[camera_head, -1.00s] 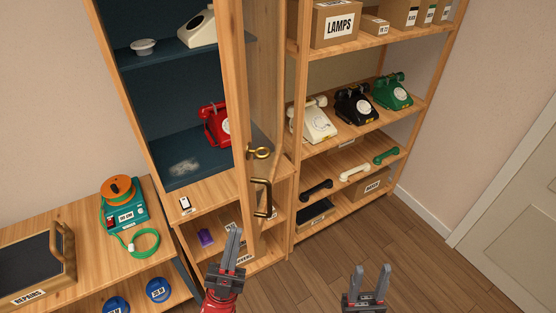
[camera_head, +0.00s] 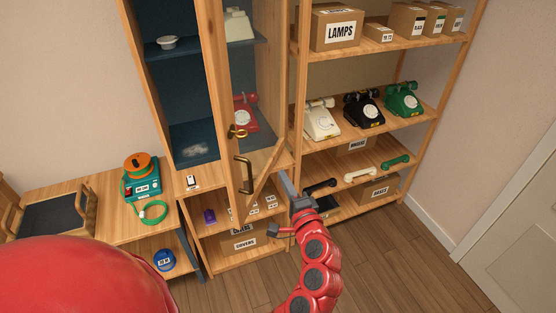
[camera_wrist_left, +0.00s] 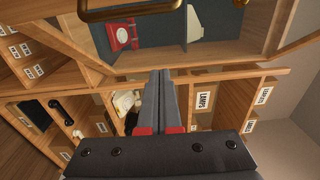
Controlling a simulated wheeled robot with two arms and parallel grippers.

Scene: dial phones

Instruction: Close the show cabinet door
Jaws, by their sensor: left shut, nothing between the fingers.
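The show cabinet door (camera_head: 218,75) is a wood-framed glass door and stands partly open, its free edge toward me. It carries a brass handle (camera_head: 243,173) and a brass key (camera_head: 237,132). The handle also shows at the top of the left wrist view (camera_wrist_left: 130,13). My left gripper (camera_head: 286,183) is shut and empty, just right of the door's lower part; I cannot tell whether it touches the door. Its closed fingers show in the left wrist view (camera_wrist_left: 158,95). A red phone (camera_head: 244,114) stands inside the cabinet (camera_head: 136,70). My right gripper is out of view.
Open shelves (camera_head: 433,110) with phones, handsets and boxes stand right of the cabinet. A bench (camera_head: 105,190) with a teal device (camera_head: 141,182) is at the left. My red arm covers the lower left. Wooden floor (camera_head: 390,260) is clear at lower right.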

